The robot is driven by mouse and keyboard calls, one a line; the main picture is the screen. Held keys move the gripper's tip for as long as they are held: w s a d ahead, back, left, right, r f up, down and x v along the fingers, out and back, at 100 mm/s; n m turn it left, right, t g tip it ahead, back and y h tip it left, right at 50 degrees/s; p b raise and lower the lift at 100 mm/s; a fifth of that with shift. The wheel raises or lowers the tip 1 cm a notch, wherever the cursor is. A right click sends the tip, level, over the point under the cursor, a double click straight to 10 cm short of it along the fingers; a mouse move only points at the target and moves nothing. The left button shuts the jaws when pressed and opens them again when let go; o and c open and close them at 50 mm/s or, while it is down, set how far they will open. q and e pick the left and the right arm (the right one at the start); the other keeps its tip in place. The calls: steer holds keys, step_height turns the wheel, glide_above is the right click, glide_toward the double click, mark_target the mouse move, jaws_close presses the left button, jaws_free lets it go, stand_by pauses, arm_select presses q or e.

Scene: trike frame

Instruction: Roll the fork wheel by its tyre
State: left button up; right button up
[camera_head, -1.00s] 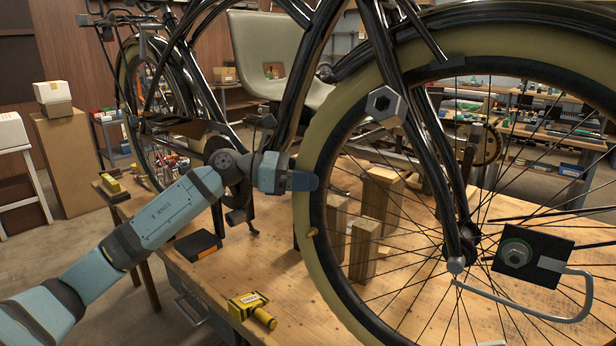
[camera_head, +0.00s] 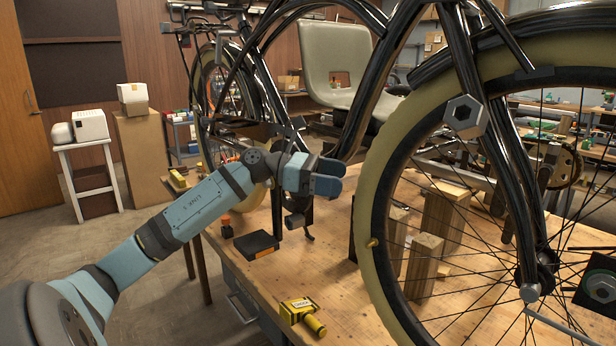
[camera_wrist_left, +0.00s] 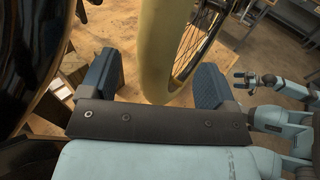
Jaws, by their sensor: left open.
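The fork wheel has a cream tyre (camera_head: 376,200) on a black spoked rim and stands upright in the black fork (camera_head: 490,150). A small yellow piece (camera_head: 374,242) sits on the tyre's side. My left gripper (camera_head: 335,177) is open and empty, just left of the tyre, with a small gap in the head view. In the left wrist view the tyre (camera_wrist_left: 160,45) runs between the lines of my two spread fingers (camera_wrist_left: 155,85), apart from both. My right gripper (camera_wrist_left: 243,80) shows small at the right of that view; its jaws are too small to judge.
The wooden bench (camera_head: 350,310) holds wood blocks (camera_head: 424,265), a black box (camera_head: 256,245) and a yellow tool (camera_head: 302,314) near its front edge. The trike's black frame tubes (camera_head: 365,85) rise close behind my left gripper. Open floor lies left.

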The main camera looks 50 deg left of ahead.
arm_select(q)
steer(key=v, duration=0.6)
arm_select(e)
steer(key=shift+w+r, duration=0.1)
steer(key=shift+r, duration=0.1)
arm_select(q)
steer(key=shift+s, duration=0.1)
steer(key=shift+a, duration=0.1)
arm_select(e)
steer(key=shift+a+f, duration=0.1)
steer(key=shift+a, duration=0.05)
